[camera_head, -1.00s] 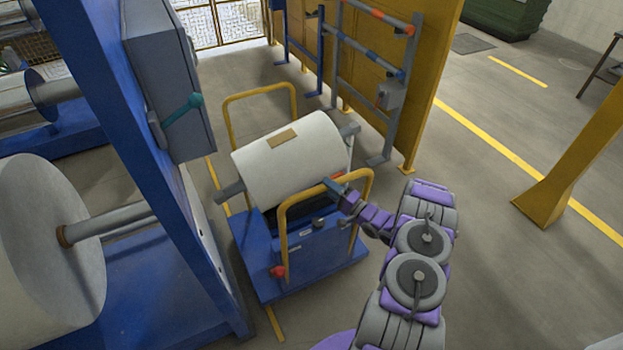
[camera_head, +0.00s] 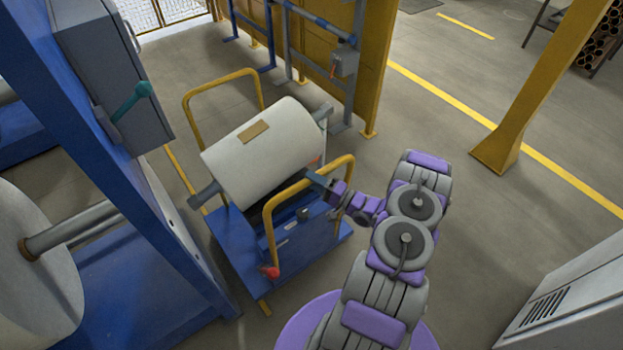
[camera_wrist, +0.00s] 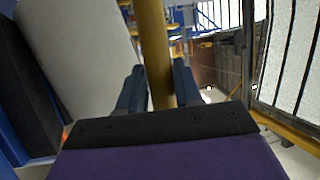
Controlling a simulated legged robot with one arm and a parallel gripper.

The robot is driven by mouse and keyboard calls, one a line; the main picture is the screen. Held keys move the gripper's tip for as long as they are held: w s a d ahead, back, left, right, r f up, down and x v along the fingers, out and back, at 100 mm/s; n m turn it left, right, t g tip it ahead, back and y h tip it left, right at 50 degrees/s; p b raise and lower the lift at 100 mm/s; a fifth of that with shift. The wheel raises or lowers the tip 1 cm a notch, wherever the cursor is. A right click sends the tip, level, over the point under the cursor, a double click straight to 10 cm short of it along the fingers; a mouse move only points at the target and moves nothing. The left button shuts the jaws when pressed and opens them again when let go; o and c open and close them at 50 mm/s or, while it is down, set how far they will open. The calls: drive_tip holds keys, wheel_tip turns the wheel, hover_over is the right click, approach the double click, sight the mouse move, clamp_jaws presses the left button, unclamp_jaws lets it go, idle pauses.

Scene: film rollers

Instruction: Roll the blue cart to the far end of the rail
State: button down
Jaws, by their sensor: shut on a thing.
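The blue cart (camera_head: 232,256) stands on the floor beside the blue machine frame, with a yellow handle at each end. It carries a white film roll (camera_head: 262,160) with a tan label on a grey shaft. My gripper (camera_head: 322,184) is at the near yellow handle (camera_head: 348,166), at its right side. In the wrist view my gripper's two dark fingers (camera_wrist: 160,90) are shut on the yellow handle bar (camera_wrist: 153,45), one on each side. The white roll (camera_wrist: 80,55) also shows there at left. The rail is not clearly identifiable.
The blue machine frame (camera_head: 130,170) with a grey box and teal lever (camera_head: 132,98) stands close left of the cart. A yellow panel and grey rack (camera_head: 345,65) stand behind it. A yellow post (camera_head: 540,90) and a grey cabinet (camera_head: 575,290) are at right. Open floor lies between.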

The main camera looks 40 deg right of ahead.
drive_tip(key=shift+d+r, duration=0.25)
drive_tip(key=shift+r, duration=0.15)
drive_tip(key=c, duration=1.1)
unclamp_jaws()
drive_tip(key=shift+o, duration=0.6)
drive_tip(key=shift+s+r, duration=0.1)
drive_tip(key=shift+s, duration=0.1)
drive_tip(key=shift+o, duration=0.7)
drive_tip(key=shift+a+f, duration=0.1)
drive_tip(key=shift+f, duration=0.15)
drive_tip(key=v, duration=1.7)
drive_tip(key=shift+s+f+p, duration=0.15)
drive_tip(key=shift+s+p, duration=0.1)
drive_tip(key=shift+p, duration=0.05)
